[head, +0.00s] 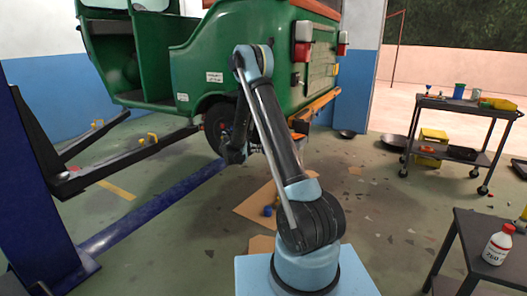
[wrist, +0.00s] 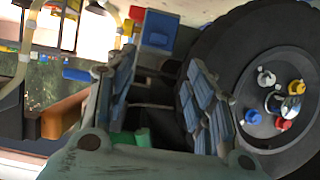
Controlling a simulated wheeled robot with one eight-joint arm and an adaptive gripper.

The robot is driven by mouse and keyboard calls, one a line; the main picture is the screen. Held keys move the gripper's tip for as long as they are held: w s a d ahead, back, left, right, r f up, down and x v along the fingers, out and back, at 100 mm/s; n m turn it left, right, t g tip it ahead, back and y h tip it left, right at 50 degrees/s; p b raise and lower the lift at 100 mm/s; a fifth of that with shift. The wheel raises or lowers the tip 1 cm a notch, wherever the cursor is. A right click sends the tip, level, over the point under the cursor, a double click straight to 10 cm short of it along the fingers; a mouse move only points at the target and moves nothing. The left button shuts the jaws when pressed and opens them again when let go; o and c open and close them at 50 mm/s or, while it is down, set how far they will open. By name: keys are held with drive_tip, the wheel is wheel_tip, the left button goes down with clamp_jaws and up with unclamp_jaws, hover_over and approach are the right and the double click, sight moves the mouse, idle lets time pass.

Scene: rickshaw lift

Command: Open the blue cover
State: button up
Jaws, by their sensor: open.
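My gripper (wrist: 162,62) is open, its two padded fingers apart in the wrist view, with nothing visible held between them. In the head view my gripper (head: 236,153) is beside the rear wheel (head: 217,128) of the green rickshaw. The wheel (wrist: 270,45) fills the right of the wrist view, beside the right finger. A blue cap (wrist: 252,117) sits on its hub, among white, yellow and red ones. A blue block-like part (wrist: 159,38) shows beyond the fingertips. I cannot tell which blue part is the cover.
The green rickshaw (head: 205,55) rests over a lift with dark arms (head: 130,160) and a blue floor beam (head: 150,210). Cardboard (head: 252,212) lies on the floor. A tool cart (head: 460,108) and a table with a bottle (head: 497,245) stand at right.

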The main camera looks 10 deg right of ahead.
drive_tip(key=x, duration=1.3)
drive_tip(key=shift+w+d, duration=0.2)
drive_tip(key=shift+d, duration=0.05)
clamp_jaws()
drive_tip(key=shift+d, duration=0.1)
